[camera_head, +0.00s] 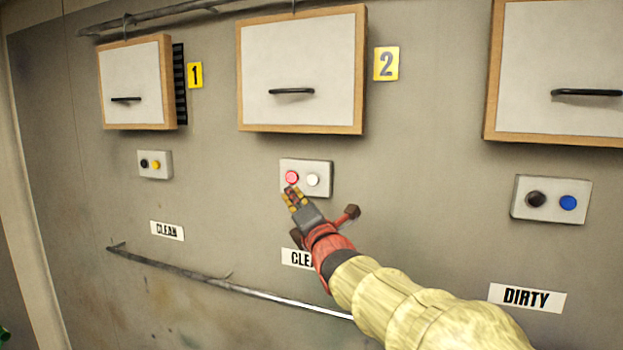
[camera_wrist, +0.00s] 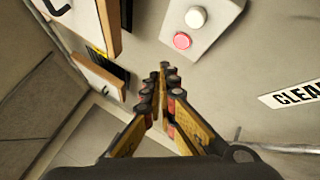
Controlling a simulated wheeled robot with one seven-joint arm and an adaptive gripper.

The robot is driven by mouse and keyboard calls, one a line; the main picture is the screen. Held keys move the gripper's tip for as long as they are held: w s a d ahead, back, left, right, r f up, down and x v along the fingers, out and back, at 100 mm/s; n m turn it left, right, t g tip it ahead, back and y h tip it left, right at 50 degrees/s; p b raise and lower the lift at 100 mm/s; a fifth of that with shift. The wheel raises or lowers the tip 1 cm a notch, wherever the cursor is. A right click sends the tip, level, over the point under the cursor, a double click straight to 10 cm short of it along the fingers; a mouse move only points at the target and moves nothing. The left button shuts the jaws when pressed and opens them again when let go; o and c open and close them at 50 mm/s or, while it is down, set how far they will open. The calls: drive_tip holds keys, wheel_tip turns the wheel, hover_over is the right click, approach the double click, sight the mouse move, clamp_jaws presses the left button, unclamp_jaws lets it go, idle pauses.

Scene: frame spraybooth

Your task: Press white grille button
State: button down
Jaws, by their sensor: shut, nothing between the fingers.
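The white button (camera_head: 312,180) is the right one of two on a light grey button box (camera_head: 322,192) below panel 2. A pink-red button (camera_head: 292,177) sits to its left. In the wrist view the white button (camera_wrist: 196,17) and the pink-red button (camera_wrist: 182,41) show at the top, both unobstructed. My gripper (camera_head: 293,194) is shut and empty. In the head view its fingertips overlap the lower left of the box, just below the pink-red button. In the wrist view the fingertips (camera_wrist: 164,72) appear apart from both buttons. Contact with the box cannot be told.
A box with black and yellow buttons (camera_head: 154,164) is at left; one with dark and blue buttons (camera_head: 551,199) is at right. Framed panels with black handles (camera_head: 302,70) hang above. A metal rail (camera_head: 230,282) runs below. The wall between boxes is clear.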

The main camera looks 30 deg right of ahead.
sight(313, 180)
drive_tip(key=shift+w+d+p, duration=0.55)
drive_tip(key=shift+w+d, duration=0.25)
drive_tip(key=shift+d, duration=0.2)
drive_tip(key=shift+w+d+p, duration=0.55)
drive_tip(key=shift+w+d, duration=0.25)
drive_tip(key=shift+d, duration=0.25)
drive_tip(key=shift+w+d+p, duration=0.55)
drive_tip(key=shift+w+d, duration=0.25)
drive_tip(key=shift+d, duration=0.2)
drive_tip(key=shift+w+d+b, duration=0.1)
drive_tip(key=shift+d+b, duration=0.05)
drive_tip(key=shift+b, duration=0.15)
drive_tip(key=shift+w+d+b, duration=0.15)
drive_tip(key=shift+d+b, duration=0.05)
drive_tip(key=shift+b, duration=0.1)
drive_tip(key=shift+w+d, duration=0.25)
drive_tip(key=shift+d, duration=0.1)
drive_tip(key=shift+s+a+b, duration=0.1)
drive_tip(key=shift+a+b, duration=0.05)
drive_tip(key=shift+b, duration=0.35)
drive_tip(key=shift+s+a+b, duration=0.45)
drive_tip(key=shift+a+b, duration=0.1)
drive_tip(key=shift+b, duration=0.25)
